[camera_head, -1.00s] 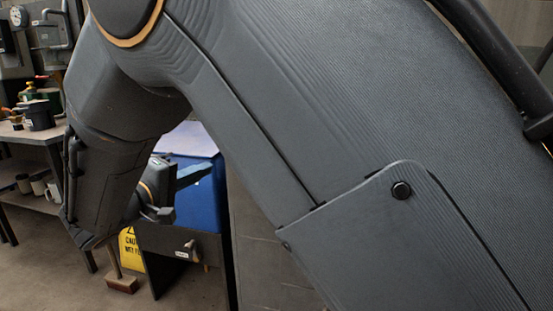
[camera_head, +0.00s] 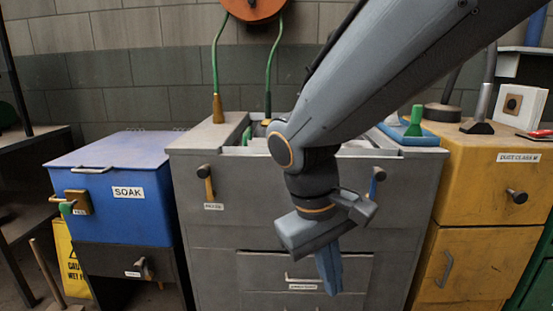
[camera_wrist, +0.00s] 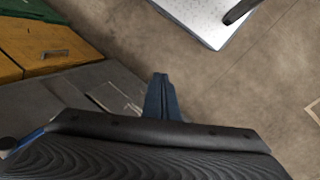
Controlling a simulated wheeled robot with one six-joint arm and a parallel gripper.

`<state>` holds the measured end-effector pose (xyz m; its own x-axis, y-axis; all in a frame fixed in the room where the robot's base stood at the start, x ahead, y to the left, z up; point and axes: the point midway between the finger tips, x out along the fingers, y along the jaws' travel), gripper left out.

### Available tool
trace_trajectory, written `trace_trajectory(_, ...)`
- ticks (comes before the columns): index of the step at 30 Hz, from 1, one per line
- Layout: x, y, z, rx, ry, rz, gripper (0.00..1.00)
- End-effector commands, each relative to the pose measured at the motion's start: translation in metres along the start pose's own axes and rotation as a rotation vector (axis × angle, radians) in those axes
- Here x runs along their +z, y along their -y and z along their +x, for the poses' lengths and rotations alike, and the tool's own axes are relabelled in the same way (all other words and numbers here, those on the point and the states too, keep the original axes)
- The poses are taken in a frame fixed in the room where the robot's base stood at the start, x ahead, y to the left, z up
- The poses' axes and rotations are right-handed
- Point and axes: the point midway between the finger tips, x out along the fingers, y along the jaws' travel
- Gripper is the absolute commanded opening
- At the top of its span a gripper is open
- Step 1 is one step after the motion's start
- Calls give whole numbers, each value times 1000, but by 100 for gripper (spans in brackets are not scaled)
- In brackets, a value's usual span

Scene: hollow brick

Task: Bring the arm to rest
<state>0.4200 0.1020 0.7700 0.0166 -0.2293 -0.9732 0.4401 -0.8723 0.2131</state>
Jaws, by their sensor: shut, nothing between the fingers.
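My gripper (camera_head: 329,268) hangs at the end of my arm in the head view, fingers pointing down, in front of the grey cabinet (camera_head: 225,230). Its blue fingers are shut together with nothing between them. In the wrist view the shut fingers (camera_wrist: 161,98) point away over the brown floor, apart from anything. My arm comes in from the upper right of the head view and bends down at the elbow.
A blue box (camera_head: 125,215) labelled SOAK stands left of the grey cabinet, and a yellow cabinet (camera_head: 480,215) stands right. A yellow caution sign (camera_head: 68,262) is at the far left. The wrist view shows a pale speckled panel (camera_wrist: 200,14) and open floor (camera_wrist: 240,90).

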Motion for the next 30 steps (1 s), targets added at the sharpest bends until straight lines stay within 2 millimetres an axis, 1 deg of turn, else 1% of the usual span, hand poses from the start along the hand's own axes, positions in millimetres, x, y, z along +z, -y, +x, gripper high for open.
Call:
trace_trajectory(1, 9, 1, 2, -42, -9, 26, 0)
trace_trajectory(6, 30, 12, 5, -163, -41, 90, 0)
trace_trajectory(10, 41, 19, 7, -238, -72, 137, 0)
trace_trajectory(13, 46, 24, 5, -283, -94, 169, 0)
trace_trajectory(15, 47, 20, -1, -277, -88, 174, 0)
trace_trajectory(25, 52, 0, -20, -265, -78, 230, 0)
trace_trajectory(30, 59, -18, -36, -259, -69, 276, 0)
